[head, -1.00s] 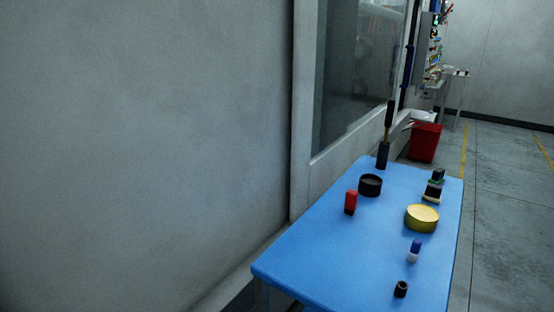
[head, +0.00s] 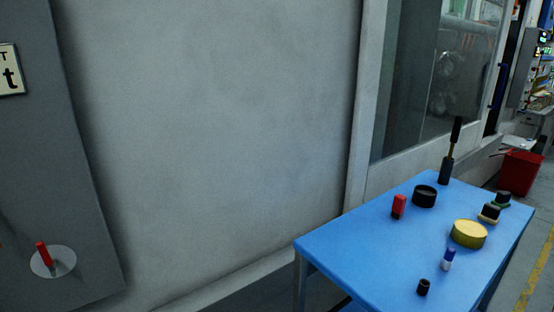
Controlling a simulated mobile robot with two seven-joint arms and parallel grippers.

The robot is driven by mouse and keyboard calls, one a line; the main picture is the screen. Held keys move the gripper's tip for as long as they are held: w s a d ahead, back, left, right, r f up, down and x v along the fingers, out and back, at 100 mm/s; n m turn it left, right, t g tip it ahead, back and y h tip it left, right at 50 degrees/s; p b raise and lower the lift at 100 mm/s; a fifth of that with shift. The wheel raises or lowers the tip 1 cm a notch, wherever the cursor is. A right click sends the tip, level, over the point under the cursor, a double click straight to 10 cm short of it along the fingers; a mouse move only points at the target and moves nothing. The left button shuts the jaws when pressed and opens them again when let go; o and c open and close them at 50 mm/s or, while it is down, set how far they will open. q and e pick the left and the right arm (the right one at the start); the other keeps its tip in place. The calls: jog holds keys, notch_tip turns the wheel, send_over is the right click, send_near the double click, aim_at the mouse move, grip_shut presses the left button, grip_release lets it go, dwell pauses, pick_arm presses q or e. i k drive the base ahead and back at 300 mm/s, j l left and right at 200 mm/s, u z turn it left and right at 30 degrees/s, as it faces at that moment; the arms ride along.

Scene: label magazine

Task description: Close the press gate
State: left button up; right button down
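A large framed window or panel (head: 411,90) stands in the grey wall behind the blue table, at the upper right. A blue handle-like bar (head: 498,86) shows at its right edge, beside a dark gap. I cannot tell for sure whether this is the press gate, or whether it is open or shut. Neither of my grippers is in view.
A blue table (head: 345,243) at the lower right carries a red item (head: 399,206), a black round container (head: 424,196), a yellow tin (head: 468,234) and small items. A red bin (head: 519,173) stands behind. A grey panel (head: 35,150) with a red switch (head: 43,254) is at left.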

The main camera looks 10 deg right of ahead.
aim_at(365, 182)
jog(key=k+l+u, duration=0.1)
jog(key=k+l, duration=0.4)
jog(key=k+l+u, duration=0.1)
jog(key=l, duration=0.25)
jog(key=k+l, duration=0.2)
jog(key=l, duration=0.2)
jog(key=k+l+u, duration=0.2)
jog(key=l, duration=0.55)
jog(key=i+l+u, duration=0.1)
jog(key=l+u, duration=0.15)
jog(key=l, duration=1.7)
jog(key=k+l+u, duration=0.1)
jog(key=l+u, duration=0.15)
jog(key=l, duration=1.65)
